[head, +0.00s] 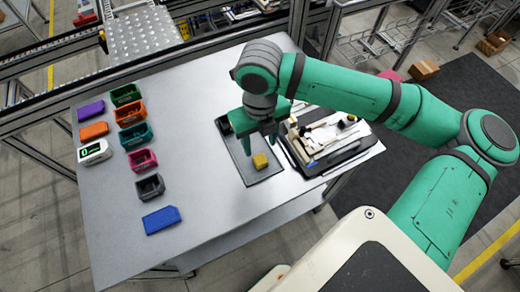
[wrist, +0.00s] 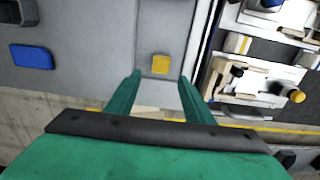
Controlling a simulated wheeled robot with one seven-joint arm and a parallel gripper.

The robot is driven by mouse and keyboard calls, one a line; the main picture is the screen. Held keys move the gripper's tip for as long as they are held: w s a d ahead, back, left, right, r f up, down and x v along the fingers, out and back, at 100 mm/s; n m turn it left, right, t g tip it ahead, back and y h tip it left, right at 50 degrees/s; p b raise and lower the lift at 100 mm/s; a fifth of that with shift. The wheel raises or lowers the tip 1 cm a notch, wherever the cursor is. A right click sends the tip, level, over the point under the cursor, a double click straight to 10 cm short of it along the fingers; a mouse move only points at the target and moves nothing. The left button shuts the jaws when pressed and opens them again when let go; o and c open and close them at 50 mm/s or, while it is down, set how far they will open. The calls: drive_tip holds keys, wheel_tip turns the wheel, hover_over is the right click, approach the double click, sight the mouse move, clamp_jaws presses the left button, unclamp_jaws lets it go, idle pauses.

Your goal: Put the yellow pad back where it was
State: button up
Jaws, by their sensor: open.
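The yellow pad (head: 260,161) is a small block lying on a flat grey mat (head: 241,168) on the table. It also shows in the wrist view (wrist: 160,64), between and just beyond my fingertips. My gripper (head: 260,146) points down over the mat, its green fingers apart with nothing between them. In the wrist view my gripper (wrist: 160,75) has one finger on each side of the pad's line. I cannot tell the exact height of the fingertips above the mat. To the right is a dark pallet fixture (head: 325,138) bearing white blocks and small parts, partly behind my arm.
Several coloured open bins, such as a green one (head: 125,94), stand at the table's left with flat purple, orange and blue (head: 161,219) pieces. A white display (head: 94,152) stands there too. The table between bins and mat is clear.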

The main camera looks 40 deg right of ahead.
wheel_tip(320, 180, up, 3)
drive_tip(key=shift+r, duration=0.2)
idle(0.6)
